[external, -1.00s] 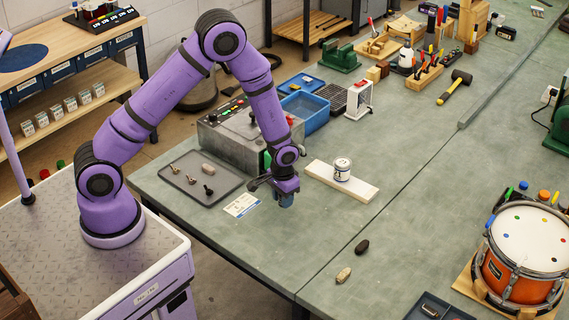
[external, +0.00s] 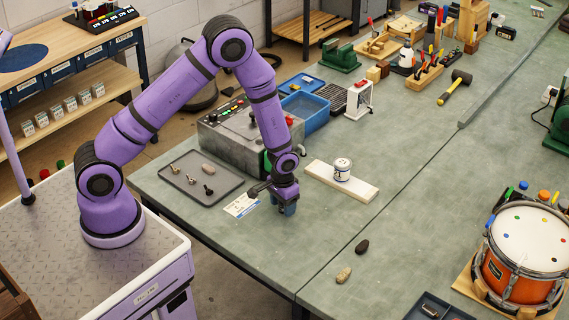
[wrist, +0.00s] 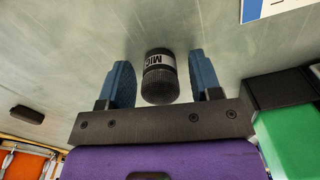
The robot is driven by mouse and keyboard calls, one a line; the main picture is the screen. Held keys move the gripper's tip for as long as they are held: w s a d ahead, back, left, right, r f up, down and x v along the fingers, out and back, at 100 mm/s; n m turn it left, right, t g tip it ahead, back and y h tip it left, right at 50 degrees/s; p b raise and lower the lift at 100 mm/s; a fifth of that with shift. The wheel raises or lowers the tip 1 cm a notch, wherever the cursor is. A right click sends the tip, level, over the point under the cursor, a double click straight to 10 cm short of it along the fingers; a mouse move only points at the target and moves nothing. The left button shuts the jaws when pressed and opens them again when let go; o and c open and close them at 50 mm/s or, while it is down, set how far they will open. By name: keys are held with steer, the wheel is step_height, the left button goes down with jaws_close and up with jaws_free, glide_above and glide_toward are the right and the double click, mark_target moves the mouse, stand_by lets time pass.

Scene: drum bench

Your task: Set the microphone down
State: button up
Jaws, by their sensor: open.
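The microphone (wrist: 158,77) is a short dark cylinder with a white label reading MIC, seen in the wrist view over the grey-green bench. My gripper (wrist: 160,82) is open, its two blue fingers on either side of the microphone with a narrow gap at each side. In the external view my gripper (external: 286,209) points down, low over the near part of the bench (external: 237,229); its fingers hide the microphone there. Whether the microphone's base touches the bench cannot be told clearly.
A printed card (external: 241,205) lies just left of my gripper. A grey tray (external: 222,194) with small parts, a metal control box (external: 225,143) and a white board (external: 355,192) with a tin are nearby. Two small ovals (external: 343,275) (external: 362,246) lie to the right.

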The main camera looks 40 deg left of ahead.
step_height(320, 180, up, 11)
steer(key=shift+r, duration=0.2)
steer(key=s+a+r+t, duration=0.1)
steer(key=s+a+r, duration=0.1)
steer(key=a+r, duration=0.45)
steer(key=s+a+r+n+t, duration=0.1)
steer(key=s+a+r, duration=0.2)
steer(key=r, duration=0.7)
steer(key=s+a+r+t, duration=0.1)
steer(key=s+a+r, duration=0.1)
steer(key=a+r, duration=0.45)
steer(key=s+a+r, duration=0.3)
steer(key=s, duration=0.3)
steer(key=s+a+r+t, duration=0.1)
steer(key=s+a+r, duration=0.1)
steer(key=s, duration=0.4)
steer(key=s+a+r+n+t, duration=0.1)
steer(key=s+a+r, duration=0.2)
steer(key=s+r, duration=0.2)
steer(key=shift+s+a, duration=0.35)
steer(key=shift+s, duration=0.1)
steer(key=shift+r, duration=0.1)
